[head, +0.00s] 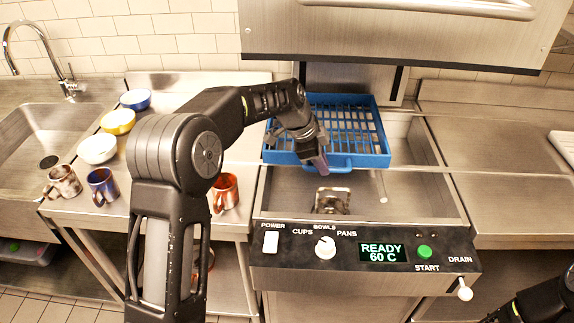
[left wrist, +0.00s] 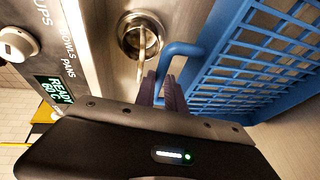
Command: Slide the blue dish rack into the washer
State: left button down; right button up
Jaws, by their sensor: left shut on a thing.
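The blue dish rack (head: 376,140) is an open grid tray that looks empty. It sits over the back part of the washer's steel basin (head: 420,190), with its far end toward the dark opening below the raised hood (head: 400,38). My left gripper (head: 320,163) is at the rack's front edge. In the left wrist view my left fingers (left wrist: 163,95) are closed at the blue front handle (left wrist: 182,48), beside the rack's grid (left wrist: 260,65). The fingers hide part of the handle. My right gripper is out of view; only part of my right arm shows at bottom right.
The washer's control panel (head: 450,262) reads READY 60 C. A drain fitting (head: 332,200) lies in the basin. The right counter (head: 490,150) is mostly clear.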

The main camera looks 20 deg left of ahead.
aim_at(356, 161)
pick_arm(q)
jog(key=w+d, duration=0.1)
jog(key=d, duration=0.2)
jog(key=w+d, duration=0.1)
jog(key=d, duration=0.1)
jog(key=w+d, duration=0.1)
jog(key=d, duration=0.2)
jog(key=shift+d+p, duration=0.3)
jog(key=shift+d, duration=0.05)
jog(key=c, duration=1.4)
grip_release()
jog(key=s+a+r+b, duration=0.4)
jog(key=s+a, duration=0.5)
jog(key=a, duration=0.1)
jog(key=shift+s+r+b, duration=0.25)
jog(key=shift+s+b, duration=0.15)
